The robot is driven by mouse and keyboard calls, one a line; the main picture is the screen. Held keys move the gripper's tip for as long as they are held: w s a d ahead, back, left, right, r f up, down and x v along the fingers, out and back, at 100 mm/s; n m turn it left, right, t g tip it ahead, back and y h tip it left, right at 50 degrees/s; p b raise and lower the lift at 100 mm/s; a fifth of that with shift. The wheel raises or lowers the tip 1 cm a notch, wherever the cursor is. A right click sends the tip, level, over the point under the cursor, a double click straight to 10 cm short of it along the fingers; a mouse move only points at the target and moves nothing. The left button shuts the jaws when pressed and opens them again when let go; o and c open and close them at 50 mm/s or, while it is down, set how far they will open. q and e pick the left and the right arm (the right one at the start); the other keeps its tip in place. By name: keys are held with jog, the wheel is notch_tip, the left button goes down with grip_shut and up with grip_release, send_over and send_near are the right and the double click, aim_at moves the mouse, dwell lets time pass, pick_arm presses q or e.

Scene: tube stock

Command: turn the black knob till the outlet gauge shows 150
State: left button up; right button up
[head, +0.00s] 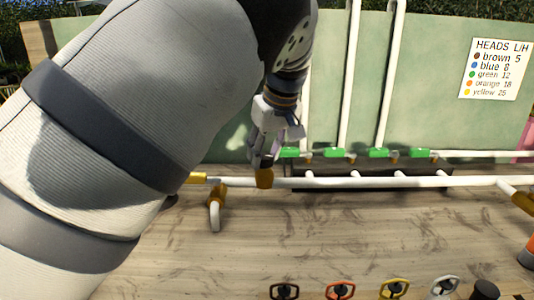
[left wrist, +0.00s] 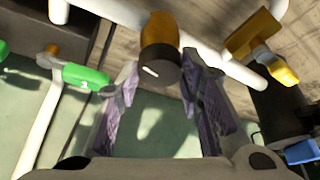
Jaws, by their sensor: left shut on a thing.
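The black knob (left wrist: 165,75), dark with a short white mark on its face, sits on the end of a brass-coloured body (left wrist: 160,32) in the left wrist view. The brass body also shows in the head view (head: 264,178), on the white pipe. My left gripper (left wrist: 162,88) has its two fingers on either side of the knob and is shut on it. In the head view my left gripper (head: 264,158) reaches down at the pipe, and the knob is mostly hidden by it. I cannot make out any outlet gauge face or reading. My right gripper is not in view.
White pipes with several green-handled valves (head: 332,153) run behind the front pipe (head: 400,182). A brass fitting (left wrist: 262,45) is close to the right finger. Several coloured handles (head: 340,290) lie at the front. A sign (head: 496,69) hangs on the green panel.

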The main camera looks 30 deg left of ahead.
pick_arm(q)
jog(key=n, duration=0.1)
jog(key=n+g+b, duration=0.1)
jog(key=n, duration=0.1)
jog(key=n+g+b, duration=0.1)
jog(key=n, duration=0.1)
jog(key=shift+w+f+y, duration=0.2)
jog(key=shift+f+y, duration=0.1)
jog(key=shift+r+n+g+b, duration=0.15)
jog(key=shift+n+g+b, duration=0.45)
jog(key=shift+n, duration=1.1)
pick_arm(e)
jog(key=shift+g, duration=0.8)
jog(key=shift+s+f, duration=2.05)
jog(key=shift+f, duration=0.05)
pick_arm(q)
jog(key=shift+n, duration=0.3)
jog(key=o, duration=1.1)
jog(key=shift+o, duration=0.2)
jog(key=shift+r, duration=0.1)
jog(key=shift+r, duration=0.1)
